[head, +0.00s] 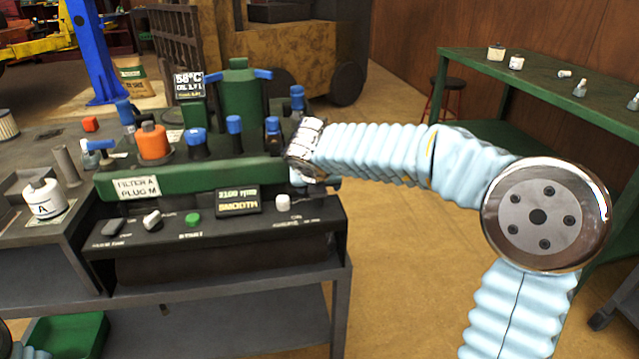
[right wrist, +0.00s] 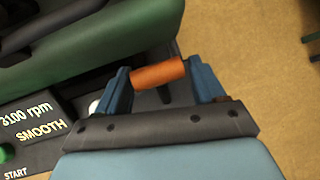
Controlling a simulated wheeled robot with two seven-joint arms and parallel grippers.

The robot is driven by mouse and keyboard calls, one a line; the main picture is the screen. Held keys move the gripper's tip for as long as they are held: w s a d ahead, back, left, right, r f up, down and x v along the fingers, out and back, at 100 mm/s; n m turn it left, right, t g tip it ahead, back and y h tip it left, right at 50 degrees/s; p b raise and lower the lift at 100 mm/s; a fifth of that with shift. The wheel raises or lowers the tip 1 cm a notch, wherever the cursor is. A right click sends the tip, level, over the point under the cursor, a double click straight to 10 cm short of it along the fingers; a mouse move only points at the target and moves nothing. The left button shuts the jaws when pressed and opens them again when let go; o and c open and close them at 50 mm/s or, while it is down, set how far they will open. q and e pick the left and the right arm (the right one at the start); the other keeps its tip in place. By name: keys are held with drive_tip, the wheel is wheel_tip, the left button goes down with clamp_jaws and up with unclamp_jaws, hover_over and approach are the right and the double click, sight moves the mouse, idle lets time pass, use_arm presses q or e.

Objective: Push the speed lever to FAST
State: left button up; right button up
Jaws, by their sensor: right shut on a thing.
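The orange lever handle (right wrist: 158,74) lies crosswise between the blue fingers of my right gripper (right wrist: 162,80) in the right wrist view. The gripper is shut on it, with a finger at each end. In the head view my right gripper (head: 300,165) is at the right end of the green engine (head: 240,169), and its wrist hides the handle. No FAST mark can be read. The rpm display (right wrist: 33,122) reads 3100 rpm and SMOOTH in the right wrist view; it also shows on the front panel in the head view (head: 238,201). My left gripper is not in view.
The front panel carries a green START button (head: 193,219) and a white knob (head: 282,202). An orange cap (head: 152,141) and several blue-topped parts stand on the engine. A white canister (head: 43,199) stands at left. A green table (head: 535,78) is at right, with open floor between.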

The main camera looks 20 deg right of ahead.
drive_tip(key=shift+d+r, duration=0.25)
drive_tip(key=o, duration=1.4)
drive_tip(key=shift+a+f, duration=0.1)
drive_tip(key=shift+a+f, duration=0.1)
